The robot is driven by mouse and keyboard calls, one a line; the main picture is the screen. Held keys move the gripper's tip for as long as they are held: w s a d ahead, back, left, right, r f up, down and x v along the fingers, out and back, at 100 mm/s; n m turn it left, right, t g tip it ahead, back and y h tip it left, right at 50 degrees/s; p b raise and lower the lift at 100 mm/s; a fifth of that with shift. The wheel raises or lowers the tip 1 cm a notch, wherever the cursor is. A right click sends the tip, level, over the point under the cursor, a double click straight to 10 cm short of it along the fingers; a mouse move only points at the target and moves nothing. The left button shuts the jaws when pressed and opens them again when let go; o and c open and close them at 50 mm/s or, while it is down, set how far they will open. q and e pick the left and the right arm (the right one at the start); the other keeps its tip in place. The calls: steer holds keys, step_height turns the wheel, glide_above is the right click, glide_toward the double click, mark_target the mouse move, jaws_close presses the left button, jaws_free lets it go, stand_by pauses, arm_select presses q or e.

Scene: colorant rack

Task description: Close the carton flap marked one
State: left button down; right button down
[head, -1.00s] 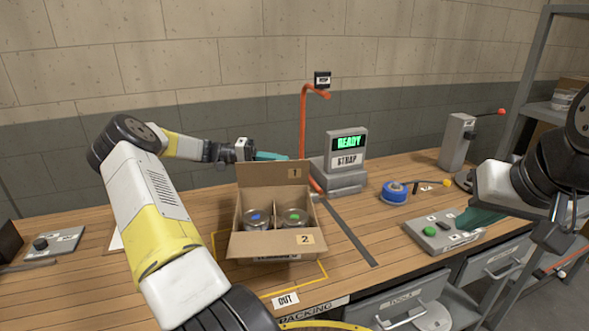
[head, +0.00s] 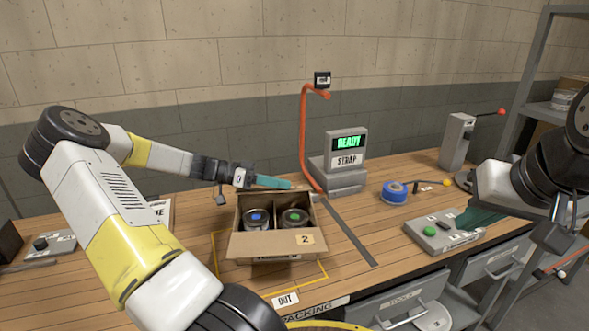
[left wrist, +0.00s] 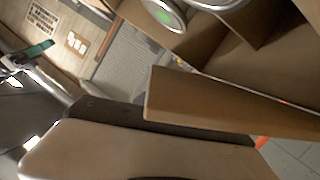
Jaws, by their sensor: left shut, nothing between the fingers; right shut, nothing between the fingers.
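The open carton (head: 245,245) stands on the bench with two cans inside, one with a blue mark (head: 257,217) and one with a green mark (head: 294,217). At its back edge, the flap marked one (head: 275,196) shows only as a low brown strip; its label is out of sight and its exact tilt is unclear. The front flap marked two (head: 270,243) hangs outward. My left gripper (head: 290,184) is shut and empty at the top of the back flap; contact is unclear. Brown carton panels (left wrist: 215,100) fill the left wrist view's right side. My right gripper (head: 462,219) is shut over a button box.
The button box (head: 440,238) with a green button is at right. Behind the carton stand an orange curved post (head: 304,140) and the strap machine (head: 345,165), reading READY. A blue tape roll (head: 394,192) lies right of them. A yellow outline (head: 322,270) surrounds the carton.

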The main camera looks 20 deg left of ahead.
arm_select(q)
steer(key=shift+s+d+f+m+t, duration=0.15)
steer(key=shift+s+f+m, duration=0.15)
steer(key=shift+f+m, duration=0.25)
steer(key=shift+s+d+f+m+t, duration=0.15)
steer(key=shift+s+f+m, duration=0.1)
steer(key=shift+f+m, duration=0.3)
steer(key=shift+s+f, duration=0.15)
steer(key=shift+f, duration=0.4)
steer(key=shift+a, duration=0.1)
